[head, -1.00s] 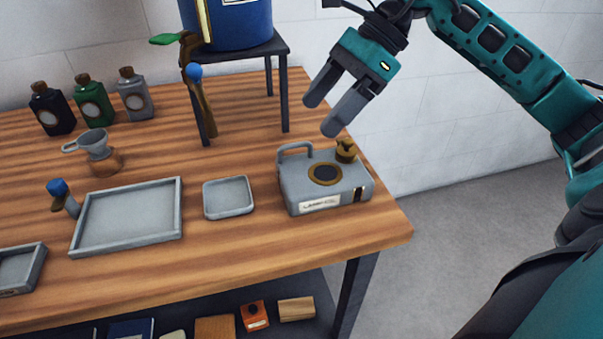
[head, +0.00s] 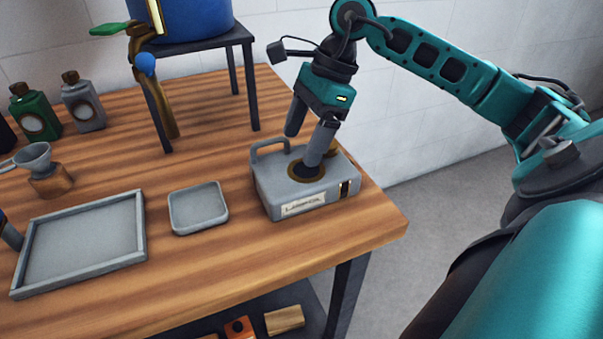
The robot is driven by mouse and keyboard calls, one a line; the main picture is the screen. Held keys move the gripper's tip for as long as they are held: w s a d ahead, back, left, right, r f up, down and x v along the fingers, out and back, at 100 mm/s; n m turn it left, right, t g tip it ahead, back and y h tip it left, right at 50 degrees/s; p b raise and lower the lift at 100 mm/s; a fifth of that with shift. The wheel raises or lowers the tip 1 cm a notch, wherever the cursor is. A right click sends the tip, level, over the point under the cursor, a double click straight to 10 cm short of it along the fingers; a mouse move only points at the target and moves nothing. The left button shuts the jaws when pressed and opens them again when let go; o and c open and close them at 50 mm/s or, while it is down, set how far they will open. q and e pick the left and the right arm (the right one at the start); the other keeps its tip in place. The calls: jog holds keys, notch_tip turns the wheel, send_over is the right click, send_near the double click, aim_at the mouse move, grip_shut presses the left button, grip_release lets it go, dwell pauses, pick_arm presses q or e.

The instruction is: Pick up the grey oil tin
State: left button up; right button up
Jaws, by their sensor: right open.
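A small grey bottle-shaped tin (head: 83,103) with a brown cap and round label stands at the back left, beside a green one (head: 35,112). A grey box-shaped tin (head: 285,206) with a loop handle, a front label and a brass-ringed dark disc on top stands near the table's right corner. My right gripper (head: 301,148) is open and empty, pointing down over the box-shaped tin. One finger overlaps the brass ring, the other shows behind the handle. I cannot tell whether they touch it. My left gripper is out of view.
A small grey tray (head: 198,226) lies left of the box-shaped tin, with a larger tray (head: 136,262) further left. A black stand (head: 247,90) holds a blue drum (head: 195,18) with a brass tap (head: 165,100). The table's right edge is close to the box-shaped tin.

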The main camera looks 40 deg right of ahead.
aim_at(297, 153)
jog(key=x, duration=0.3)
jog(key=shift+a+f, duration=0.15)
jog(key=shift+f, duration=0.15)
jog(key=shift+r, duration=0.1)
jog(key=c, duration=1.3)
